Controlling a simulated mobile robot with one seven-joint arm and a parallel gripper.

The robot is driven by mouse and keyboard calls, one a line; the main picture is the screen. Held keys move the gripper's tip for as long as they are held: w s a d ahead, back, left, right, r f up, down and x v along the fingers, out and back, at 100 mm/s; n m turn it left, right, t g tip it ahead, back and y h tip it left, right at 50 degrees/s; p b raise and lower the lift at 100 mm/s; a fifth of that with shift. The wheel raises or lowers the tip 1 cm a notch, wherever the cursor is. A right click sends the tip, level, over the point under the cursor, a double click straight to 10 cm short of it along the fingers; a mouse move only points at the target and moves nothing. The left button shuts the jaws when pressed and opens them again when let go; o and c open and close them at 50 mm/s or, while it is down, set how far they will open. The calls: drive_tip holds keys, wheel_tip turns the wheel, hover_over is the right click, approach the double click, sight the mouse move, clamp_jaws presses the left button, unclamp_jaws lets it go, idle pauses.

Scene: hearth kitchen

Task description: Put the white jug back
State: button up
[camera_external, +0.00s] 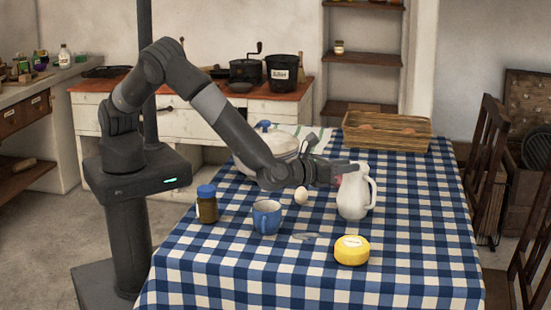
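The white jug (354,198) stands upright on the checked tablecloth, right of the table's middle, with its handle toward the right. My gripper (347,170) reaches in from the left at the height of the jug's upper body. A dark finger overlaps the jug's upper left side in the picture. I cannot tell whether the fingers touch the jug or how far apart they are. The jug's upper left part is partly hidden by the gripper.
Near my gripper are an egg (301,196), a blue mug (266,217), a blue-lidded jar (207,207) and a yellow round item (352,251). A white lidded pot (262,150) stands behind my forearm. A wicker tray (387,132) lies at the back. The table's right side is clear.

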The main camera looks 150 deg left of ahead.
drive_tip(key=s+d+r+n+g+h, duration=0.1)
drive_tip(key=s+d+r+n+h, duration=0.7)
drive_tip(key=s+d+r+n, duration=0.7)
drive_tip(key=s+d+r+n+t+h, duration=0.2)
drive_tip(key=s+d+h, duration=0.7)
drive_tip(key=s+d, duration=1.4)
drive_tip(key=d+n+t, duration=0.1)
drive_tip(key=d+t, duration=0.1)
drive_tip(key=d, duration=0.2)
drive_tip(key=shift+t, duration=0.3)
